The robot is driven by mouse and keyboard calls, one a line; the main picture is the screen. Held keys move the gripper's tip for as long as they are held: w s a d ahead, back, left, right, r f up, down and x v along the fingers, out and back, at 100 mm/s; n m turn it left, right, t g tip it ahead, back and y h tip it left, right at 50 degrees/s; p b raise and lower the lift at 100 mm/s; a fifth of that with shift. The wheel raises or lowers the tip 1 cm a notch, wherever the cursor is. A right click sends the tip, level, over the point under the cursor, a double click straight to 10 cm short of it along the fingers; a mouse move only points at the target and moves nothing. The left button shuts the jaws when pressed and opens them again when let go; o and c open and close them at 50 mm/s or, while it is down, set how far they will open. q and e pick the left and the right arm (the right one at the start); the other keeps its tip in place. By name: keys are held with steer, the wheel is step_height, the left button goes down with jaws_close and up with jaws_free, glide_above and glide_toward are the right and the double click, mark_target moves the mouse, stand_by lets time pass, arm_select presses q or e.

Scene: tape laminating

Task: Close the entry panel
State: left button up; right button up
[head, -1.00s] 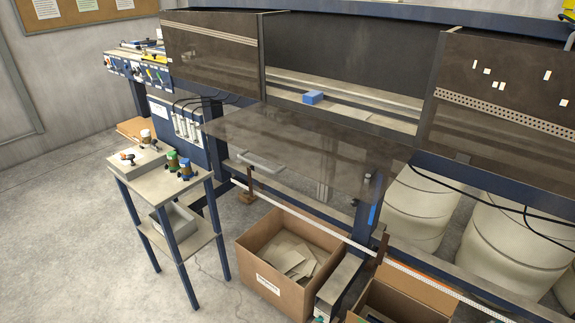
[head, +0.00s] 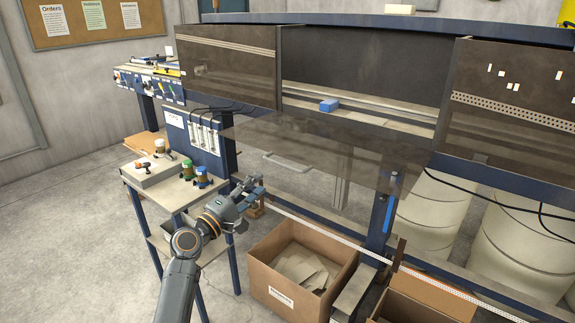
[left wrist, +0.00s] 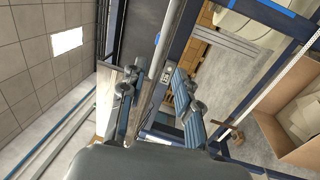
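The entry panel (head: 345,150) is a tinted see-through sheet. In the head view it sticks out toward me below the machine's middle opening (head: 365,65), which stands uncovered. A pale bar handle (head: 287,162) shows near the panel's left front edge. My left gripper (head: 252,187) is to the left of the handle and appears lower in the picture, apart from it. In the left wrist view its two fingers (left wrist: 158,97) are spread with nothing clearly held between them. My right gripper is not in view.
A small side table (head: 160,182) with bottles stands left of the panel, close behind my left arm. A cardboard box (head: 290,290) of scrap sits on the floor below the panel. A blue block (head: 329,105) lies inside the opening. White barrels (head: 440,215) stand at right.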

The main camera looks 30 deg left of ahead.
mark_target(282, 164)
arm_select(q)
steer(key=w, duration=0.3)
steer(key=w+r+p, duration=0.1)
steer(key=w, duration=0.2)
steer(key=w+p, duration=0.1)
steer(key=w, duration=0.3)
steer(key=shift+d+r, duration=0.3)
steer(key=shift+d, duration=0.05)
steer(key=shift+w+d, duration=0.1)
steer(key=shift+w, duration=0.6)
jaws_close()
